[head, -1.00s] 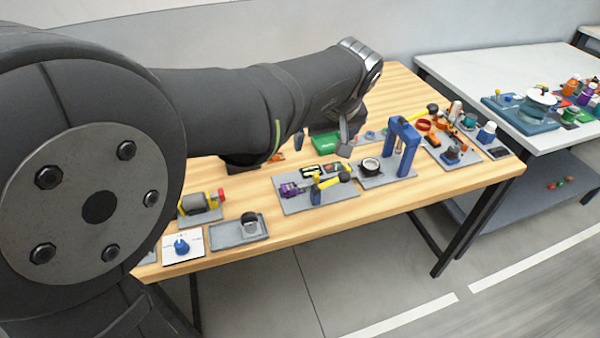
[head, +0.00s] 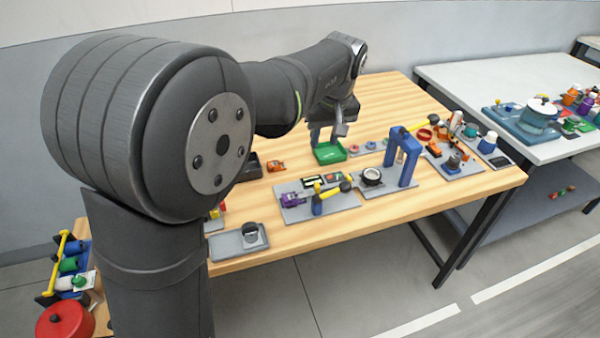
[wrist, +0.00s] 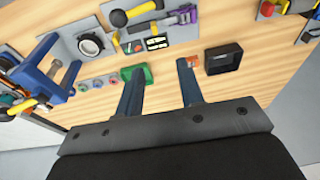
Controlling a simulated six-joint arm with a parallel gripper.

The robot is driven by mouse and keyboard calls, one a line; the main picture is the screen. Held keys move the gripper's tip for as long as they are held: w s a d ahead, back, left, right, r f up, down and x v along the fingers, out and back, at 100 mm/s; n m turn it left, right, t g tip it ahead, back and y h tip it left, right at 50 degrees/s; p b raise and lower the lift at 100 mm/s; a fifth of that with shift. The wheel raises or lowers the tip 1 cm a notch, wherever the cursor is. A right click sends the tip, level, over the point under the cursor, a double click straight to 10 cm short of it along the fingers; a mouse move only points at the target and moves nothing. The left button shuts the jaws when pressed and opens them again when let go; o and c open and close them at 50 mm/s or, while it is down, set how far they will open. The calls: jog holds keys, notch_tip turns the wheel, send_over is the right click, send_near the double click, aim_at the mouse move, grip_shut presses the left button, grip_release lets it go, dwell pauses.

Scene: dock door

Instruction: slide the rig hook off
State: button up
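The blue arch-shaped rig (head: 408,165) stands upright on a grey plate right of the table's middle. In the wrist view the rig (wrist: 28,72) is at the left edge. A small grey metallic piece (wrist: 54,68), likely the hook, shows within its frame; its exact shape and how it is attached are too small to tell. My gripper (head: 328,135) is above the table near the green tray, left of the rig and apart from it. In the wrist view my gripper (wrist: 160,68) has its fingers wide apart with nothing between them.
The green tray (head: 330,160) and a dark open box (wrist: 222,68) lie near my gripper. A plate with a yellow-handled tool (head: 330,191) and a black ring (head: 372,176) are in front. Crowded fixtures stand right of the rig. Bare wood lies behind the tray.

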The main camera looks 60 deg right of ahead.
aim_at(317, 184)
jog(key=w+d+f+g+y, duration=0.1)
jog(key=w+d+f+g, duration=0.1)
jog(key=w+d, duration=0.15)
jog(key=f, duration=1.7)
jog(key=shift+s+d+f, duration=0.2)
jog(key=shift+s+d, duration=0.1)
jog(key=shift+c, duration=0.4)
grip_shut()
